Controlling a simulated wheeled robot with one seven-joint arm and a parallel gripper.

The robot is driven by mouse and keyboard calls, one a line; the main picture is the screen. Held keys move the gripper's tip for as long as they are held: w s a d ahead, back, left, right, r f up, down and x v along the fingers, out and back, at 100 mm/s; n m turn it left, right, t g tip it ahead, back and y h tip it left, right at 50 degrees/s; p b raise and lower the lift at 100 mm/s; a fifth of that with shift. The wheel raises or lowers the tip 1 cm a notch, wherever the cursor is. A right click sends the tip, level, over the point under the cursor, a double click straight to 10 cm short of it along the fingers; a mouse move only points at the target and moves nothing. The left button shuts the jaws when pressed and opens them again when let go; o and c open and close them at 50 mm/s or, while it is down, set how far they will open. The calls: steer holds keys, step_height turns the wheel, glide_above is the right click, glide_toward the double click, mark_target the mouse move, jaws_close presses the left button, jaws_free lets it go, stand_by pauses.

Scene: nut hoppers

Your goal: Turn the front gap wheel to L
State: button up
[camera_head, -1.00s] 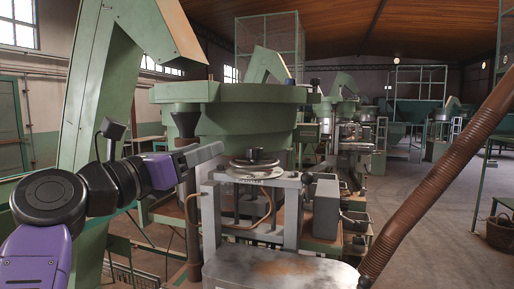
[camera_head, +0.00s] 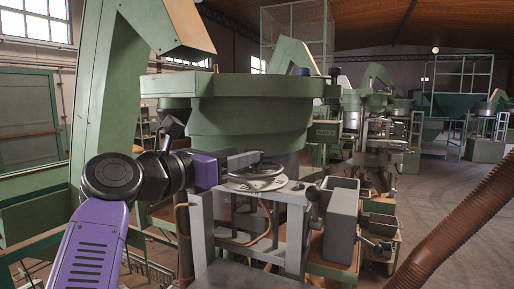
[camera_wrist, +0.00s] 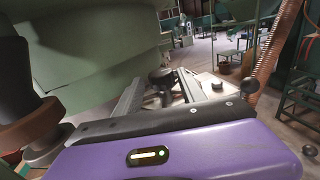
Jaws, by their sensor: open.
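The gap wheel (camera_head: 262,171) is a dark handwheel over a pale round dial plate (camera_head: 270,184), on the grey frame below the big green hopper (camera_head: 250,125). My gripper (camera_head: 250,158) reaches in from the left at about wheel height and overlaps the wheel's near-left side. In the wrist view, its two grey fingers are spread apart, with the wheel's dark hub (camera_wrist: 161,76) between and beyond their tips. I cannot tell whether a finger touches the rim. The dial's letters are too small to read.
A grey metal box (camera_head: 343,215) with small dark knobs stands right of the wheel. A ribbed brown hose (camera_head: 460,232) slants across the right foreground. The green hopper hangs close above and behind the wheel. Open floor (camera_head: 440,190) lies to the right.

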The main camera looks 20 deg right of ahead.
steer(key=p+x, duration=0.1)
steer(key=x, duration=0.3)
steer(key=shift+r+p, duration=0.15)
steer(key=shift+p, duration=0.15)
steer(key=shift+w+d, duration=0.35)
steer(key=shift+d, duration=0.2)
jaws_close()
